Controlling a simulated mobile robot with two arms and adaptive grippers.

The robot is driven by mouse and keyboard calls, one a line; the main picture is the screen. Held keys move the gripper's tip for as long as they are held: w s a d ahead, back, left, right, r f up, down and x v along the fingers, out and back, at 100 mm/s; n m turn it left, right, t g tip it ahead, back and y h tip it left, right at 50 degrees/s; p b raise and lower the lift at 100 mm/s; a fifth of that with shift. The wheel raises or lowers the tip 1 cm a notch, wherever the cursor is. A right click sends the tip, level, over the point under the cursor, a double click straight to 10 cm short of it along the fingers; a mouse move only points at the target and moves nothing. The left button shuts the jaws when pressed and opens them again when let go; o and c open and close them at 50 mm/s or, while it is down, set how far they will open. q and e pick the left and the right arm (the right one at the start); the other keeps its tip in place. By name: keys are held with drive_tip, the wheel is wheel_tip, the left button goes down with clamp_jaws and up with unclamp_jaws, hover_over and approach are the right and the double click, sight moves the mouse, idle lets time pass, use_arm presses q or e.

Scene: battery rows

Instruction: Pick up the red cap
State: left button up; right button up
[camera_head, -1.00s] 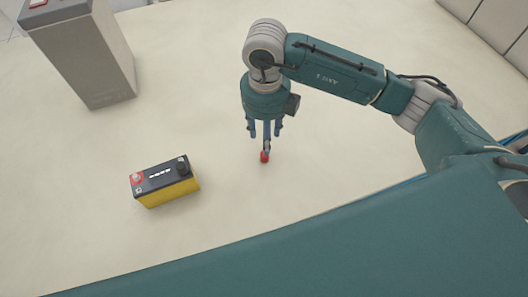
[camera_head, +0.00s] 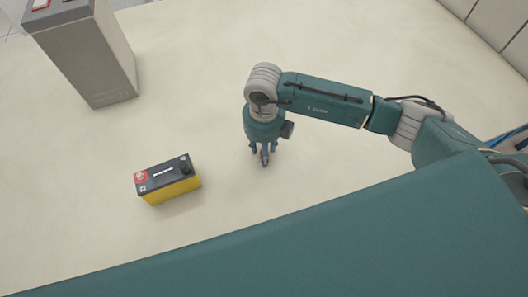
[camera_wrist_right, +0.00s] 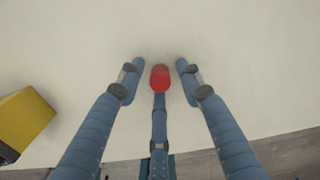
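The red cap (camera_wrist_right: 160,77) is a small red cylinder on the pale surface. In the right wrist view it sits between the fingers of my right gripper (camera_wrist_right: 159,80). Two blue fingers stand to its left and right with gaps, and a third finger is below it in the picture, overlapping or touching its edge; I cannot tell which. In the head view my right gripper (camera_head: 263,160) points down at the surface, and its fingers hide most of the cap. My left gripper is not in view.
A yellow and black battery (camera_head: 168,180) with a red terminal stands left of the gripper; its yellow side shows in the right wrist view (camera_wrist_right: 24,116). A tall grey battery (camera_head: 88,58) stands at the upper left. The pale surface around the gripper is clear.

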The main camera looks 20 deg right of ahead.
drive_tip(key=c, duration=0.5)
drive_tip(key=shift+r, duration=0.1)
